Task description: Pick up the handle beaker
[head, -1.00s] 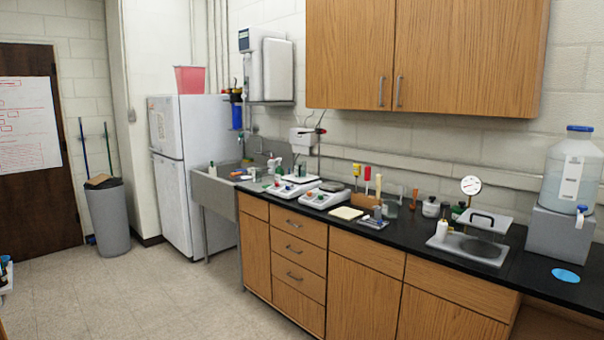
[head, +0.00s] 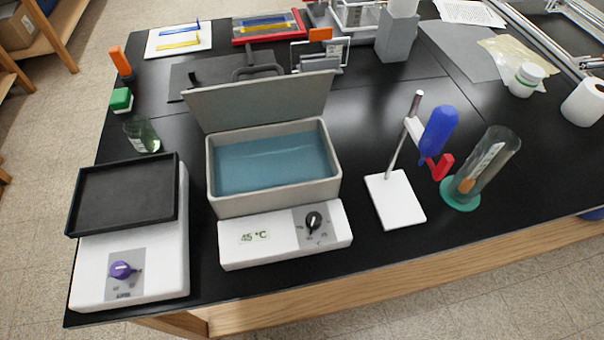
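A small clear glass beaker (head: 143,136) with a greenish tint stands upright on the black bench top. It is at the left side of the head view, behind the shaker with the black tray. It is too small to tell for sure whether it has a handle. No other beaker-like cup shows clearly. My gripper is not in view.
In front of the beaker is a white shaker with a black tray (head: 125,196). Right of it is an open water bath (head: 272,167) with its lid raised. A green-capped box (head: 121,100) and orange-topped item (head: 120,62) stand behind. A stand (head: 396,200) and a glass cylinder (head: 487,165) are at right.

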